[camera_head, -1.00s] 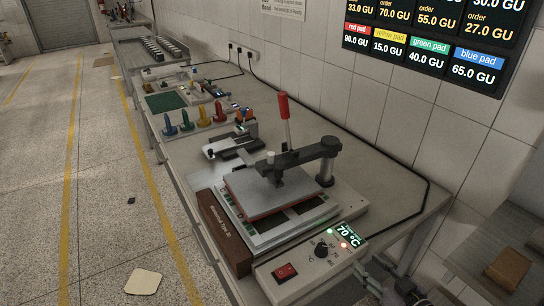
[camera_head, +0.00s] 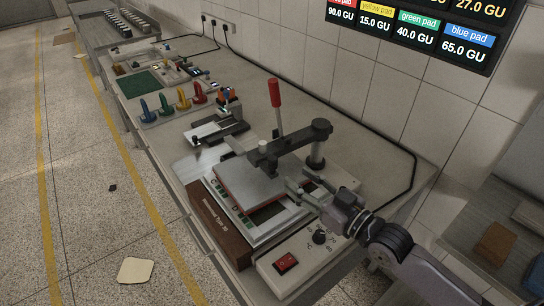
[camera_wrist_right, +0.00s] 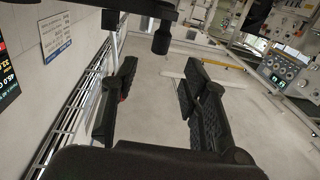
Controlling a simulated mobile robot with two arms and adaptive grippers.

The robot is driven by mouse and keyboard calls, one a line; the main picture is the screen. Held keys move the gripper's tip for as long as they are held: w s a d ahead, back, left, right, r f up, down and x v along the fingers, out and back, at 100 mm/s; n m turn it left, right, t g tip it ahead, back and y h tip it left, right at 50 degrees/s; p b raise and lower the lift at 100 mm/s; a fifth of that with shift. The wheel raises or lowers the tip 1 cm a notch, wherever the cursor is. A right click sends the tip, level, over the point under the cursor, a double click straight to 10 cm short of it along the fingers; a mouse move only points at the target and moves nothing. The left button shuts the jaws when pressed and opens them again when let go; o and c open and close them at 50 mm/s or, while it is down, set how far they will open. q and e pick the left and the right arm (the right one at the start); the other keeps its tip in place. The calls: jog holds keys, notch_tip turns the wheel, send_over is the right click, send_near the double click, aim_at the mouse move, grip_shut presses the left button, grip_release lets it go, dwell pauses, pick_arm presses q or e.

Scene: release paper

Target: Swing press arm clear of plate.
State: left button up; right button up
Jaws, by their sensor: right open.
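The press stands on the bench in the head view. Its dark press arm (camera_head: 290,145) reaches from the post at the right over the grey plate (camera_head: 248,180), with its head above the plate. A red-tipped handle (camera_head: 274,93) stands up behind the arm. My right gripper (camera_head: 302,190) is open and empty, in front of the post at the plate's right edge. Whether it touches the press is unclear. Its two dark fingers (camera_wrist_right: 160,105) are spread apart in the right wrist view. My left gripper is not in view.
The control box (camera_head: 288,262) with a red switch sits at the front. A small device (camera_head: 215,130) and coloured stamps (camera_head: 182,98) stand behind the press. The tiled wall is close on the right. Open floor lies to the left.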

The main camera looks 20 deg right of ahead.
aim_at(276, 163)
jog(key=p+x, duration=0.2)
jog(key=x, duration=0.8)
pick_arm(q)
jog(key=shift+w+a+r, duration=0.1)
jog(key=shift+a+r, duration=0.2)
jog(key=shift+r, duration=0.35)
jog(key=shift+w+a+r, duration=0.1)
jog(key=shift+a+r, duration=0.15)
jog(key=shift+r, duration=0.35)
pick_arm(e)
grip_shut()
